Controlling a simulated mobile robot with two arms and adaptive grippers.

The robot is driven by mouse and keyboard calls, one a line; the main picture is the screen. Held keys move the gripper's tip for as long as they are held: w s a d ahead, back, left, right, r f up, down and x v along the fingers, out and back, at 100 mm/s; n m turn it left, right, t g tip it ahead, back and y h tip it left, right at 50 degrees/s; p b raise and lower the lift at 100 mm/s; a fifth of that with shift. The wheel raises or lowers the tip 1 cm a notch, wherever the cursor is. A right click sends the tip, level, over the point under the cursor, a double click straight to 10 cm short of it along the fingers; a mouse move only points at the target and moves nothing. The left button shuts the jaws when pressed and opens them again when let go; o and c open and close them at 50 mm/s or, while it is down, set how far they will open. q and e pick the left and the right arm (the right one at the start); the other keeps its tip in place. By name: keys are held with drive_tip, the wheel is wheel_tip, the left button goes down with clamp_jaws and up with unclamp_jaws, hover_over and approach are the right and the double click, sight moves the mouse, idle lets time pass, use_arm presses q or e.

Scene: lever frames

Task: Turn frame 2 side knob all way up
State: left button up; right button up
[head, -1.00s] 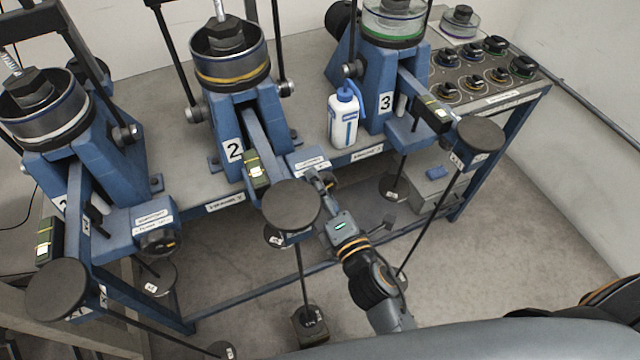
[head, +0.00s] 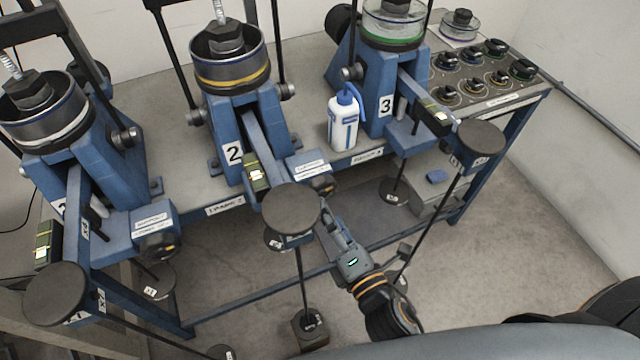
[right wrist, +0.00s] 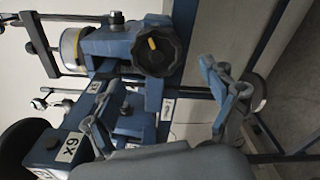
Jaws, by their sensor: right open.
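Frame 2 (head: 233,152) is the middle blue lever frame, labelled "2". Its side knob (head: 323,186) is black with an orange mark and sits on the blue box right of the lever. The knob shows large in the right wrist view (right wrist: 160,52), its orange mark near the middle. My right gripper (head: 328,212) is just below the knob in the head view, apart from it. In the right wrist view the gripper (right wrist: 152,98) has its fingers spread, with nothing between them. My left gripper is not in view.
Frame 2's lever ends in a round black pad (head: 291,208), close left of my right gripper. A blue-and-white bottle (head: 344,120) stands on the bench between frames 2 and 3. Frame 3's hanging rod (head: 428,222) is to the right. Frame 1 (head: 92,175) is at left.

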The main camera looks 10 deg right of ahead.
sight(323, 193)
drive_tip(key=w+n+p, duration=0.1)
drive_tip(key=w, duration=0.1)
drive_tip(key=w+n+p, duration=0.1)
drive_tip(key=w+p, duration=0.1)
drive_tip(key=w+n+p, duration=0.1)
drive_tip(key=w+p, duration=0.1)
drive_tip(key=shift+a+r+n+h, duration=0.1)
drive_tip(key=shift+a+n+h, duration=0.2)
drive_tip(key=shift+n, duration=0.1)
drive_tip(key=shift+c, duration=1)
drive_tip(key=shift+r, duration=0.15)
drive_tip(key=c, duration=1.4)
drive_tip(key=shift+w, duration=0.1)
